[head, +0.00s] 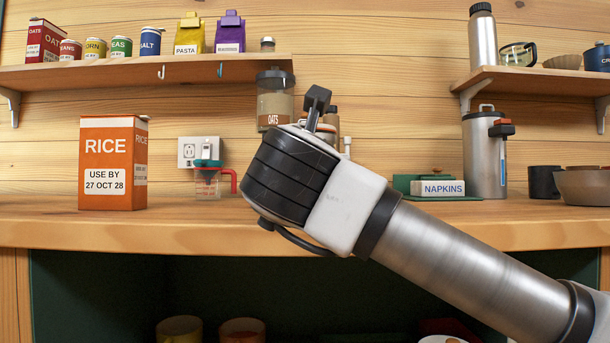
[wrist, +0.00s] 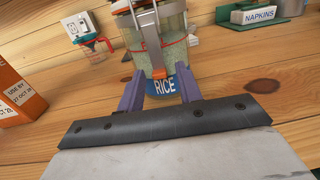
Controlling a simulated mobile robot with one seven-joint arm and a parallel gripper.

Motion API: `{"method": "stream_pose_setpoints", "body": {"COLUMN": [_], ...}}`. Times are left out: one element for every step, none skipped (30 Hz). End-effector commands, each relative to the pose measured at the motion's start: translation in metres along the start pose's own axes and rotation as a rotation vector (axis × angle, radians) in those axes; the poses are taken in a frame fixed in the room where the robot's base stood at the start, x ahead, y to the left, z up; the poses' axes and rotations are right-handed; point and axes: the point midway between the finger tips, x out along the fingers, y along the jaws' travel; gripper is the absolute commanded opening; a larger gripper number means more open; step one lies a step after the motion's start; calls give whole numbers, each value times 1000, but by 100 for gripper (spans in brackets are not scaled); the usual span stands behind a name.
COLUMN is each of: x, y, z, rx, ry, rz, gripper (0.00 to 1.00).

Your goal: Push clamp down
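A glass jar (wrist: 176,50) with a blue RICE label (wrist: 165,86) stands on the wooden counter in the wrist view. Its metal wire-and-strap clamp (wrist: 149,32) is on the side facing me, with an orange strip and a lower end above the label. The jar's top is cut off by the frame. My gripper (wrist: 157,76) is open, its two fingers apart on either side of the jar's front. I cannot tell whether they touch it. In the head view my gripper (head: 318,98) and wrist hide most of the jar.
An orange RICE box (head: 112,170) and a measuring cup (head: 208,183) stand left on the counter. A napkin holder (head: 437,188) and metal flask (head: 485,150) stand right.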

Motion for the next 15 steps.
{"method": "stream_pose_setpoints", "body": {"x": [0,0,0,0,0,0,0,0,-1,-3,-5,-9,-12,-17,-24], "y": [0,0,0,0,0,0,0,0,0,0,0,0,0,0,0], "z": [0,0,0,0,0,0,0,0,0,0,0,1,1,1,1], "rx": [0,0,0,0,0,0,0,0,0,0,0,0,-1,-2,-2], "ry": [0,1,1,1,1,1,1,1,1,1,1,0,0,0,-1], "rz": [0,0,0,0,0,0,0,0,1,1,1,1,2,2,1], "gripper": [38,38,38,38,38,38,38,38,38,38,38,38,38,38,38]}}
